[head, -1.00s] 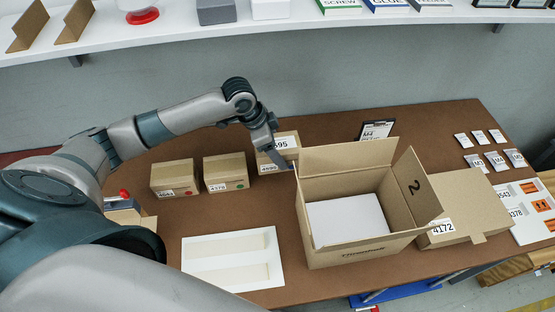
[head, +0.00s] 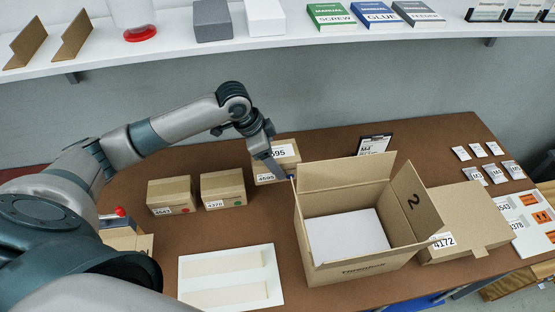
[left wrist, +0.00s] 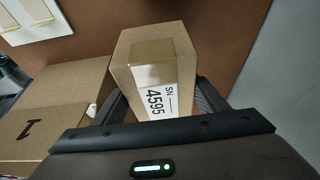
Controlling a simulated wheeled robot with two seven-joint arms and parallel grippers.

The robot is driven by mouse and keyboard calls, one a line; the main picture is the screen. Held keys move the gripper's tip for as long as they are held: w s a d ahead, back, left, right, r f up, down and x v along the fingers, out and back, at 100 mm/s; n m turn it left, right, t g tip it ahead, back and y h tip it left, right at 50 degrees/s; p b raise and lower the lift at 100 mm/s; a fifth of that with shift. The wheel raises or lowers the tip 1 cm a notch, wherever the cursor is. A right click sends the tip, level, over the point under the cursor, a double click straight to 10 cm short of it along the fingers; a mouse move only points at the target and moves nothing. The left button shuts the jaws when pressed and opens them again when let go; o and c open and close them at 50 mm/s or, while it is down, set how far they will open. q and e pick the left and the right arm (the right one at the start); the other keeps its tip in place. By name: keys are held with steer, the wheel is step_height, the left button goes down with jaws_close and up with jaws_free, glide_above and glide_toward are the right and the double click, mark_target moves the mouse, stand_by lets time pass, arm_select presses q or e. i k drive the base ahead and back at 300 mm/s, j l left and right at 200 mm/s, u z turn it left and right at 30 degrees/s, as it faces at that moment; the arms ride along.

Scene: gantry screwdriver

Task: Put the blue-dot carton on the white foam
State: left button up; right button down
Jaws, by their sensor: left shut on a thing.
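My left gripper (head: 278,170) is shut on the brown carton marked 4595 (head: 262,176), behind the open box. In the left wrist view the carton (left wrist: 158,60) sits between the two fingers, its 4595 label facing the camera. My right gripper is not in view.
The open box's raised flaps stand close to the right of my left gripper. A flat white panel (head: 187,280) lies front left of the box. A closed box marked 4172 (head: 465,215) lies to the right. A white shelf (head: 200,55) runs along the back.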

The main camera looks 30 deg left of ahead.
mark_target(357, 238)
steer(key=k, duration=1)
